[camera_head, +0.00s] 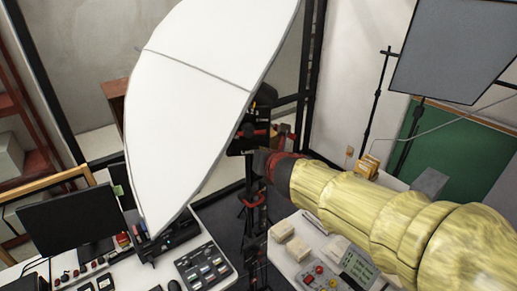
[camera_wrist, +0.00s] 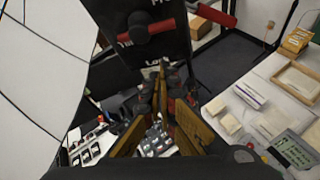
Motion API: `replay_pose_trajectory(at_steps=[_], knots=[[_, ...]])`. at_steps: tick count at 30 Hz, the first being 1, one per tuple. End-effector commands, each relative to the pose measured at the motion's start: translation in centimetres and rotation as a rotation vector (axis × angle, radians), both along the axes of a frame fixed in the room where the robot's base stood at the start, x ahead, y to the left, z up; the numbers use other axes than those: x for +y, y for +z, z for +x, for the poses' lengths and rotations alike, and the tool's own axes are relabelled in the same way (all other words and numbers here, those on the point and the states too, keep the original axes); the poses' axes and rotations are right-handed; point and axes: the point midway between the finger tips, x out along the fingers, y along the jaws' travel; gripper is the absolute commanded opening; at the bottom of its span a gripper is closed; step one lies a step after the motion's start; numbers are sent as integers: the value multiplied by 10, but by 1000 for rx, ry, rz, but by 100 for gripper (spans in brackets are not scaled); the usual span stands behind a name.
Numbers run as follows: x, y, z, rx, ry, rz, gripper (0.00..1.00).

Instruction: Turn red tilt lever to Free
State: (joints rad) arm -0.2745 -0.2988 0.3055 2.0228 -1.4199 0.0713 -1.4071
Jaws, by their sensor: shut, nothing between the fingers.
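A black stand head carries a red lever (camera_wrist: 155,31) with a dark knob, high in the wrist view. A second red bar (camera_wrist: 213,13) lies to its right. White lettering shows on the black panel (camera_wrist: 135,60) around the lever, partly covered and too small to read surely. In the head view red parts (camera_head: 262,132) show at the stand head, beside the white umbrella. My gripper (camera_wrist: 163,72) is shut and empty, its fingertips below the red lever in the picture, in front of the panel. I cannot tell whether it touches. My gripper's end partly hides the stand head in the head view.
A large white umbrella (camera_head: 205,85) fills the left of the stand head. A desk (camera_head: 215,263) with a monitor (camera_head: 72,222) and control panels stands lower left. A white table (camera_head: 285,262) with boxes and a device (camera_head: 357,266) lies lower right. A grey light panel (camera_head: 455,48) stands upper right.

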Motion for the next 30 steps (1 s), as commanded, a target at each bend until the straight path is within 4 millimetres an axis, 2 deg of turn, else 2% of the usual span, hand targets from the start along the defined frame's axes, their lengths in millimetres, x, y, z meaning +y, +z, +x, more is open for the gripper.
replay_pose_trajectory(at_steps=[6,20,23,26,30], knots=[[-1,8,-16,1,1,-1,0],[-2,7,-17,8,-18,30,0],[-11,6,-16,28,-102,117,0],[-32,-7,-20,83,-286,296,0],[-69,-35,-46,170,-627,613,0]])
